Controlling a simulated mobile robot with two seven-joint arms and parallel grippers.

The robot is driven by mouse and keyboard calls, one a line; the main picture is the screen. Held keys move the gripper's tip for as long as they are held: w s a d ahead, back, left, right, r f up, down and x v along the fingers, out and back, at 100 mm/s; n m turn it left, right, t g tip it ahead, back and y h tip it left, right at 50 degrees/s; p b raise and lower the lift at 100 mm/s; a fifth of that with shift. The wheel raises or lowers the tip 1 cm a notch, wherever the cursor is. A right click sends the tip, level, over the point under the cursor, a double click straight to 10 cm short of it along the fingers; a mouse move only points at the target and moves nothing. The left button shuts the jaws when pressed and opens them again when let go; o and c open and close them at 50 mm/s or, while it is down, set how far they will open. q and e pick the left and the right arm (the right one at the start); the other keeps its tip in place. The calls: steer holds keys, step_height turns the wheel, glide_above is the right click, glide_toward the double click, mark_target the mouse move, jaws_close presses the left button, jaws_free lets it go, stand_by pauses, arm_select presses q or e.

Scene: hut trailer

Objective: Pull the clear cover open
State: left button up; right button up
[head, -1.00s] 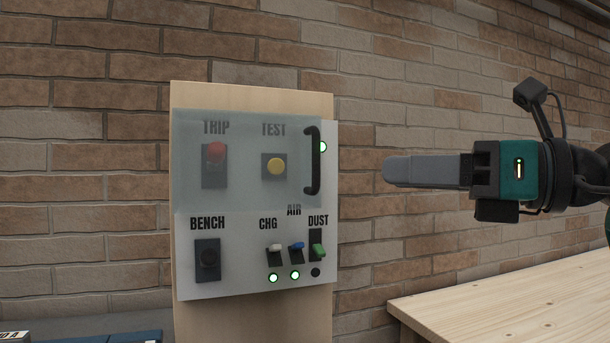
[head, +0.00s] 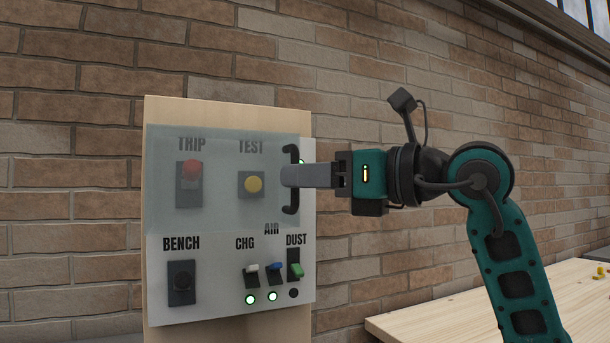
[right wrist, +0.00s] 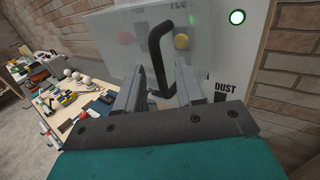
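The clear cover (head: 222,215) lies over the upper half of a pale control panel, in front of the TRIP and TEST switches, and looks shut. Its black upright handle (head: 291,205) is on its right side. My right gripper (head: 285,176) comes in from the right, its fingertips at the handle's middle. In the right wrist view the two grey fingers (right wrist: 160,74) are apart, with the handle (right wrist: 157,50) between them. I cannot see either finger pressing on it. My left gripper is not in view.
Below the cover are the BENCH switch (head: 181,283) and small CHG, AIR and DUST toggles (head: 275,272). A wooden board (head: 215,109) backs the panel on a brick wall. A wooden bench top (head: 430,322) is at lower right. The right wrist view shows a cluttered table (right wrist: 75,105).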

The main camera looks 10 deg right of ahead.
steer(key=shift+w+a, duration=0.4)
jaws_close()
stand_by(0.5)
